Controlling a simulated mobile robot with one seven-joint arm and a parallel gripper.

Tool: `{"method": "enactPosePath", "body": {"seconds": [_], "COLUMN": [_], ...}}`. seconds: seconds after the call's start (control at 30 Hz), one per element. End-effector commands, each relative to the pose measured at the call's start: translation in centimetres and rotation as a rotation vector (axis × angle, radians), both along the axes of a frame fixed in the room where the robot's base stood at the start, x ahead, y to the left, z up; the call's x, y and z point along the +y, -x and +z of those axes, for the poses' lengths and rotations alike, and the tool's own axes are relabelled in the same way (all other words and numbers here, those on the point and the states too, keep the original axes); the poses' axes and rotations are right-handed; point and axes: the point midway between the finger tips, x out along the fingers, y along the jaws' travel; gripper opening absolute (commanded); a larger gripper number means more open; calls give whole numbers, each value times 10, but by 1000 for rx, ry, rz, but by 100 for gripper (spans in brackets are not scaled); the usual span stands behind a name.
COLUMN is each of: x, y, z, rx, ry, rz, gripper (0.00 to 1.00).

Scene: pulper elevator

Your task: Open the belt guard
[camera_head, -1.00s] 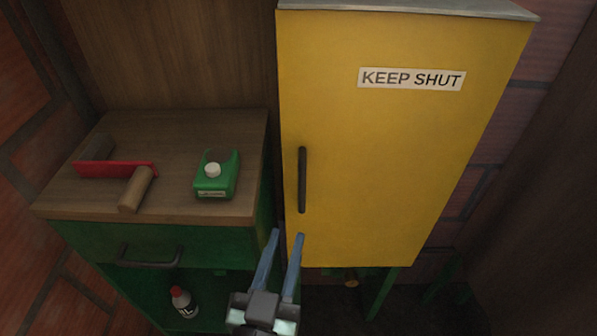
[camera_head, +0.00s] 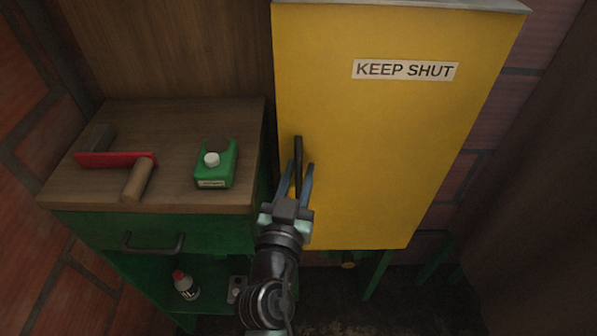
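The belt guard (camera_head: 370,140) is a tall yellow cabinet door, shut, with a "KEEP SHUT" label (camera_head: 405,70) near its top. Its dark vertical handle (camera_head: 298,150) is near the door's left edge. My gripper (camera_head: 300,168) points up at the door, with its two blue fingers apart, one on each side of the handle's lower part as seen from here. The fingers do not look closed on the handle. Whether they touch it or how deep they reach around it cannot be told from this view.
A green cabinet with a wooden top (camera_head: 85,192) stands left of the guard. Brick wall is at both sides.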

Motion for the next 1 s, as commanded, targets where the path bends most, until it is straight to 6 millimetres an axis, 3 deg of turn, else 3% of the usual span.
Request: {"method": "enactPosePath", "body": {"seconds": [0.1,0.27,1.0], "x": [0,0,0], "y": [0,0,0], "z": [0,0,0], "rx": [0,0,-1], "ry": [0,0,0], "rz": [0,0,1], "gripper": [30,1,0]}}
